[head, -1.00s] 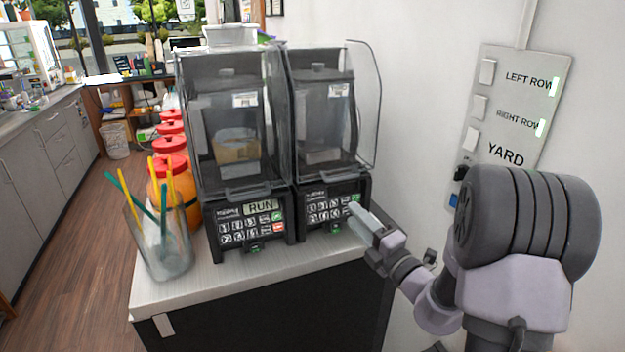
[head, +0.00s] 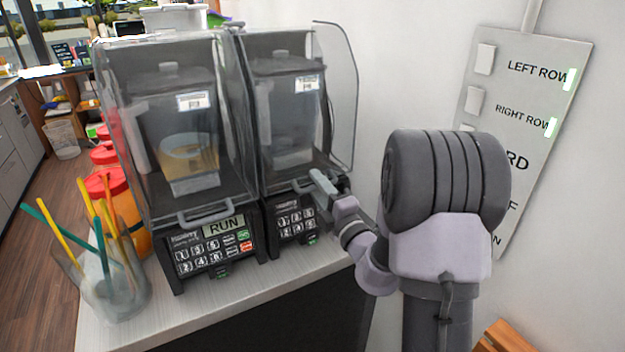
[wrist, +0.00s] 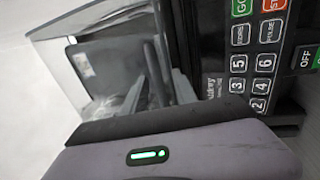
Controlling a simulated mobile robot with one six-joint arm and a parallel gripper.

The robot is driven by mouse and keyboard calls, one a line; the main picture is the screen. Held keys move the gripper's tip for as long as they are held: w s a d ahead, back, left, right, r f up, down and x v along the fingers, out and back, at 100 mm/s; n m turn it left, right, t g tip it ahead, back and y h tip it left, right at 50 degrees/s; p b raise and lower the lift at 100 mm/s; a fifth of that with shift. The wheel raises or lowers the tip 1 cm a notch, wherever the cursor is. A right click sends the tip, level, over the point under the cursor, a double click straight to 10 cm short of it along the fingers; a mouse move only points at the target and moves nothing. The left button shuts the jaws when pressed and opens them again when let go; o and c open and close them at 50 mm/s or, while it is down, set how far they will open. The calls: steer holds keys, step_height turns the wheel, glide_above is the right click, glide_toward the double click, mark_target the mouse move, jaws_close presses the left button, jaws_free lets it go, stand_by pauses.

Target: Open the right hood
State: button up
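Two blenders with clear smoky hoods stand side by side on the counter. The right hood (head: 285,125) is down over its jug, above a black keypad base (head: 296,222). It also shows in the wrist view (wrist: 85,70), beside the keypad (wrist: 262,55). My gripper (head: 320,184) is at the lower front edge of the right hood, where it covers the handle area. I cannot tell whether it touches the handle. The wrist view shows my gripper's body with a green light, but the fingers are not clear enough to show whether they are open or shut.
The left hood (head: 125,130) is down, its handle (head: 205,214) at the front; its display reads RUN. A glass of coloured straws (head: 112,280) stands at the counter's left front. A wall switch panel (head: 520,90) is on the right. The counter front (head: 215,315) is clear.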

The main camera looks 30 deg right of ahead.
steer(key=shift+s, duration=0.1)
steer(key=shift+c, duration=0.2)
steer(key=c, duration=0.7)
steer(key=shift+r, duration=0.15)
stand_by(0.8)
